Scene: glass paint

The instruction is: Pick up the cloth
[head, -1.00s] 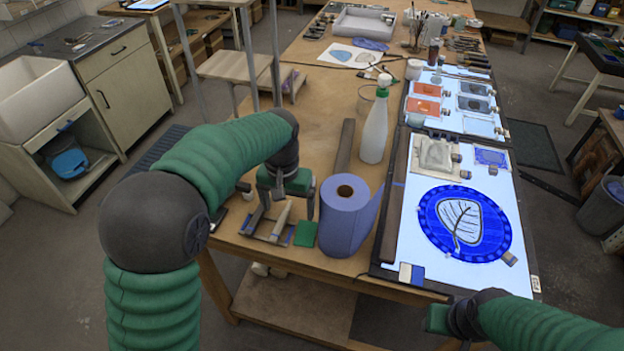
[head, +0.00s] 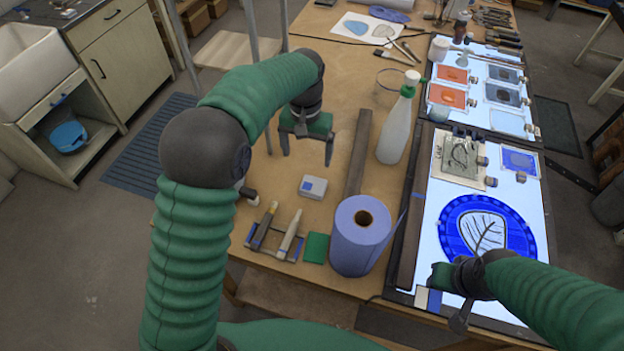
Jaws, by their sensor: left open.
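A crumpled blue cloth (head: 390,14) lies at the far end of the table, behind the spray bottle, near the top edge of the head view. My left gripper (head: 306,148) is open and empty, fingers pointing down, over the bare wood left of the dark bar. It is well apart from the cloth, on its near side. My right gripper (head: 458,298) is over the near left corner of the light panel (head: 435,222), far from the cloth. Its jaws are too hidden to tell their state.
A blue paper roll (head: 362,236), a green pad (head: 316,248), a brush rest (head: 274,240) and a white box (head: 313,187) stand near the front. A white spray bottle (head: 398,125) and a dark bar (head: 357,155) stand right of my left gripper. Bare wood lies beyond it.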

